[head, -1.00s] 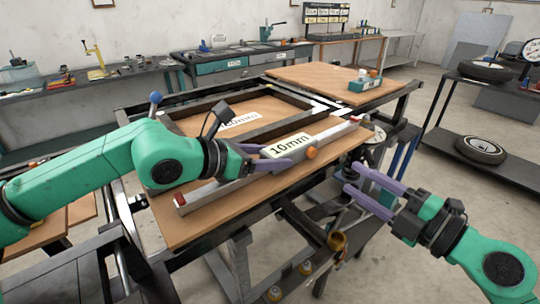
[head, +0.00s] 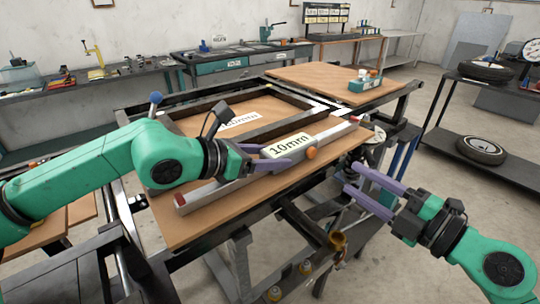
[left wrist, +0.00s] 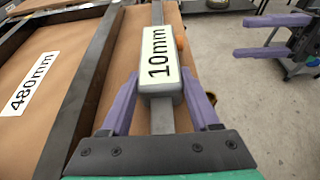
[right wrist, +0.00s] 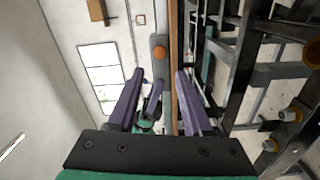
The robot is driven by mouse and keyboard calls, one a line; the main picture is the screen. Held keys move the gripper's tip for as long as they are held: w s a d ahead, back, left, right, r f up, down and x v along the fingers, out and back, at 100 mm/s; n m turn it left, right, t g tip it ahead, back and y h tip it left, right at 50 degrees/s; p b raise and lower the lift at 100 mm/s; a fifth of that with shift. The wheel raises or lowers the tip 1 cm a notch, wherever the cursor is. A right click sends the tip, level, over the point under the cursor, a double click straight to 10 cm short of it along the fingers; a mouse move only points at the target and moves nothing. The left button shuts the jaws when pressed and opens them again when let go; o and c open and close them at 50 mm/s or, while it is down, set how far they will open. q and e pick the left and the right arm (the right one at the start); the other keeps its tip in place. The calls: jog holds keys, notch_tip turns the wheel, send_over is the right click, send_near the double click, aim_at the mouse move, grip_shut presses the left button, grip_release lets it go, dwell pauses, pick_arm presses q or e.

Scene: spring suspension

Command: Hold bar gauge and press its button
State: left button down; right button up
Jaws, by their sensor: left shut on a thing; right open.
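The bar gauge is a long grey bar with red ends and a box labelled 10mm (head: 287,149). It lies over the near wooden board, beside the dark frame. Its orange button (head: 311,153) sits on the box's near side. The button also shows in the left wrist view (left wrist: 181,43) and the right wrist view (right wrist: 159,53). My left gripper (head: 270,157) is shut on the gauge's box, with one finger on each side in the left wrist view (left wrist: 162,100). My right gripper (head: 350,176) is open and empty, right of the button and apart from it.
The dark frame (head: 262,133) on the table holds a board labelled 480mm (left wrist: 28,84). A teal block (head: 364,84) stands on the far board. Metal parts and a brass-coloured cup (head: 337,240) sit below the table's near edge. A rack with tires (head: 482,150) stands at the right.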

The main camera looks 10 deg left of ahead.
grip_shut()
jog(key=s+d+n, duration=0.1)
jog(key=n, duration=0.5)
jog(key=s+d+n, duration=0.1)
jog(key=d+n, duration=0.1)
jog(key=n, duration=0.5)
jog(key=s+d+n, duration=0.1)
jog(key=n, duration=0.6)
jog(key=shift+d+f+y, duration=0.15)
jog(key=shift+f+y, duration=0.15)
jog(key=shift+f, duration=0.05)
